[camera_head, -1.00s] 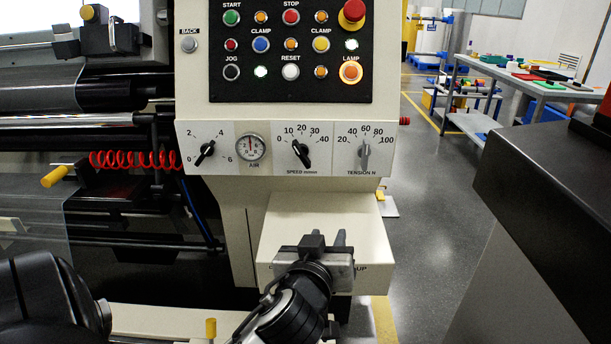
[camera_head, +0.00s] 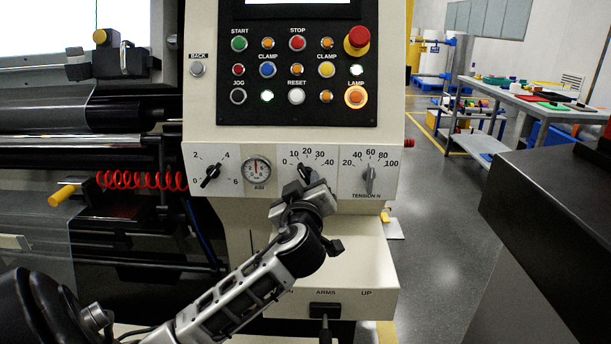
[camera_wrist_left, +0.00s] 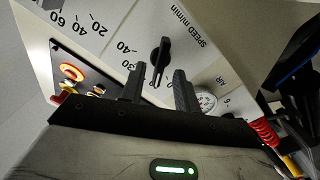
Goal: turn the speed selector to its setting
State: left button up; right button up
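The speed selector is a black knob on the white dial panel, with a scale marked from 0 to 40. In the head view its dial (camera_head: 305,160) shows, with the knob mostly covered by my left gripper (camera_head: 306,188). In the left wrist view the knob (camera_wrist_left: 161,58) is clear, under the lettering SPEED m/min. My left gripper (camera_wrist_left: 157,75) is open, its two dark fingers on either side of the knob's near end. Gaps show between knob and fingers; whether the tips reach its depth I cannot tell. My right gripper is not in view.
The air gauge (camera_head: 257,170) and a black 0–6 knob (camera_head: 210,175) are to the left. The grey tension knob (camera_head: 370,179) is close on the right. The button panel (camera_head: 297,70) with a red mushroom button (camera_head: 358,39) is above. An ARMS switch (camera_head: 325,310) is below.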

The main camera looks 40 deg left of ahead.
aim_at(307, 177)
pick_arm(q)
jog(key=shift+x, duration=1.05)
jog(key=shift+w+a, duration=0.1)
jog(key=shift+w, duration=0.15)
grip_shut()
